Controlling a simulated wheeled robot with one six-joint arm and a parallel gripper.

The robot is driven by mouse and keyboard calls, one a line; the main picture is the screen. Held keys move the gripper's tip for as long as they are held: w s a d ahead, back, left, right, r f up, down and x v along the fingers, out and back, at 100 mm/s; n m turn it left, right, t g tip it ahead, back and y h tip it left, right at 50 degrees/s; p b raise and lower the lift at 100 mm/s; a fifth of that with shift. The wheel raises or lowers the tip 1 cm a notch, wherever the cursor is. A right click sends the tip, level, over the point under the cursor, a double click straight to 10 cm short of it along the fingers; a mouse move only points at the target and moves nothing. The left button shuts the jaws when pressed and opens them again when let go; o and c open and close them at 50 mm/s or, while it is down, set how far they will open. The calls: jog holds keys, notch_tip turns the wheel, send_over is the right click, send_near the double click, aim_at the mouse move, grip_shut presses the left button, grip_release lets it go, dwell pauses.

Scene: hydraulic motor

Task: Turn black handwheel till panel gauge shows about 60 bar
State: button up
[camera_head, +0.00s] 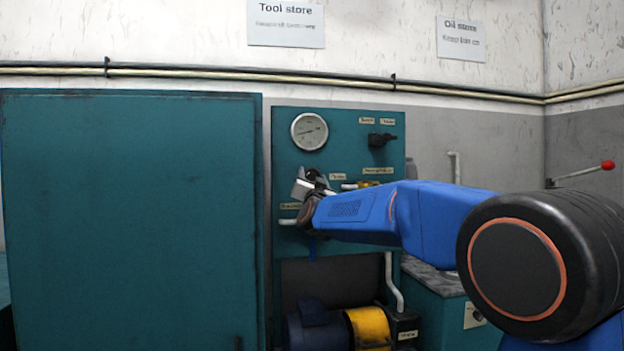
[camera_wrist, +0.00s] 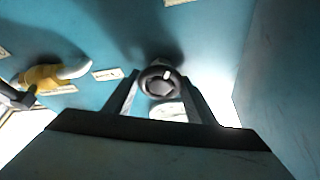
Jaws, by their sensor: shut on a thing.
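The panel gauge (camera_head: 309,131) is a round white dial near the top left of the teal panel (camera_head: 345,120). Its thin needle lies nearly level across the dial; the scale is too small to read. In the wrist view the black handwheel (camera_wrist: 159,82), a small dark round wheel with a light mark, sits between the two fingers of my gripper (camera_wrist: 160,92). My gripper is shut on it. In the head view my gripper (camera_head: 307,186) is at the panel below the gauge, where the arm and gripper mostly hide the handwheel.
A black fitting (camera_head: 381,139) sits right of the gauge. A yellow-handled valve (camera_head: 362,185) is right of my gripper and shows in the wrist view (camera_wrist: 45,77). A large teal cabinet (camera_head: 130,220) stands left. A yellow and blue motor (camera_head: 368,327) is below; a red-knobbed lever (camera_head: 585,172) is right.

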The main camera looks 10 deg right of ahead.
jog(key=shift+m+g+h, duration=0.4)
jog(key=shift+m+h, duration=0.3)
jog(key=shift+m, duration=0.75)
jog(key=shift+m+g+h, duration=0.4)
jog(key=shift+m+h, duration=0.3)
jog(key=shift+m, duration=0.75)
jog(key=o, duration=1)
jog(key=shift+o, duration=0.2)
jog(key=v, duration=1.7)
jog(key=shift+s, duration=0.2)
jog(key=shift+f, duration=0.15)
